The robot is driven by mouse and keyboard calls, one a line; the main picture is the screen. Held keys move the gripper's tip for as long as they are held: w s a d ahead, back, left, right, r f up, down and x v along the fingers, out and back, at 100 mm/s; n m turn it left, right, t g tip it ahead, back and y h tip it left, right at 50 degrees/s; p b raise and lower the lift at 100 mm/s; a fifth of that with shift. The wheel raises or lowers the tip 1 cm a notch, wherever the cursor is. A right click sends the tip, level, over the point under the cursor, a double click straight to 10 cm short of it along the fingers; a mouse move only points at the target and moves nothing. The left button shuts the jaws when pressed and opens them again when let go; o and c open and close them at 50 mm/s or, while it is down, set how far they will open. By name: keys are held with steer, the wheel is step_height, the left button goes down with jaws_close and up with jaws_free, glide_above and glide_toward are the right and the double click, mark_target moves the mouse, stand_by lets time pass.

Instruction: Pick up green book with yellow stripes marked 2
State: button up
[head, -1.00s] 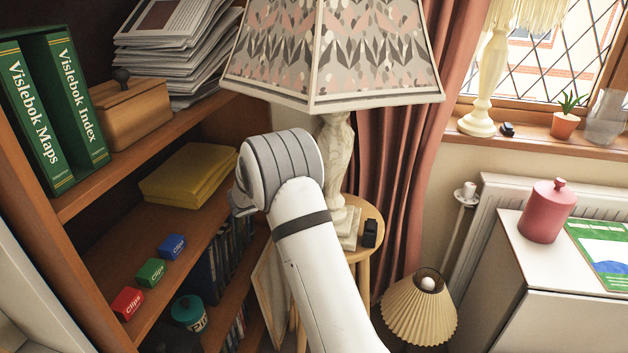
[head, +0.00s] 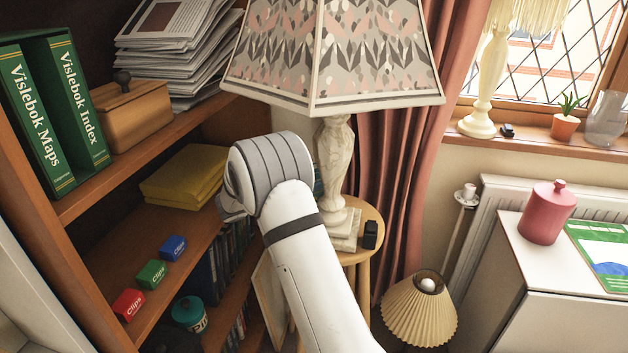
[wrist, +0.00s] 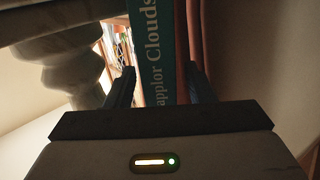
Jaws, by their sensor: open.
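In the wrist view, my gripper (wrist: 160,78) is open, with a dark finger on each side of a teal-green book spine (wrist: 167,45). White lettering ending in "Clouds" shows on it. I see no yellow stripes or 2 on the visible part. I cannot tell whether the fingers touch it. In the head view, my wrist hides most of the gripper. Two green books with thin yellow stripes, "Vislebok Maps" (head: 32,125) and "Vislebok Index" (head: 78,110), stand on the upper left shelf, away from my arm. No 2 is readable on them.
A table lamp (head: 334,60) on a round stool (head: 368,212) stands close to the right of my wrist. A yellow stack (head: 188,175) and small clip boxes (head: 152,273) lie on the middle shelf. A pleated lampshade (head: 420,308) is low at right.

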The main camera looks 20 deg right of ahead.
steer(key=s+a, duration=0.1)
steer(key=a, duration=0.8)
steer(key=w+r+n+t+y, duration=0.55)
steer(key=r+t+y, duration=0.25)
steer(key=t, duration=0.2)
steer(key=s+a+r+n+t+y, duration=0.1)
steer(key=s+a+n+y, duration=0.1)
steer(key=a+n+y, duration=0.3)
steer(key=s+f+n+g+y, duration=0.2)
steer(key=s+g, duration=0.1)
steer(key=s, duration=0.6)
steer(key=s+f+n+g+y, duration=0.1)
steer(key=s+f+g+y, duration=0.1)
steer(key=s, duration=0.7)
steer(key=s+a+f+n+g+y, duration=0.1)
steer(key=s+f+n+g+y, duration=0.1)
steer(key=s, duration=0.8)
steer(key=shift+f+n+g+p, duration=0.3)
steer(key=shift+n+g+p, duration=0.05)
steer(key=shift+g, duration=0.55)
steer(key=s+d+g, duration=0.1)
steer(key=s, duration=0.2)
steer(key=s+d+f+g, duration=0.1)
steer(key=s, duration=0.2)
steer(key=s+d+f+g+h, duration=0.1)
steer(key=s, duration=0.3)
steer(key=shift+s, duration=0.1)
steer(key=shift+c, duration=1.6)
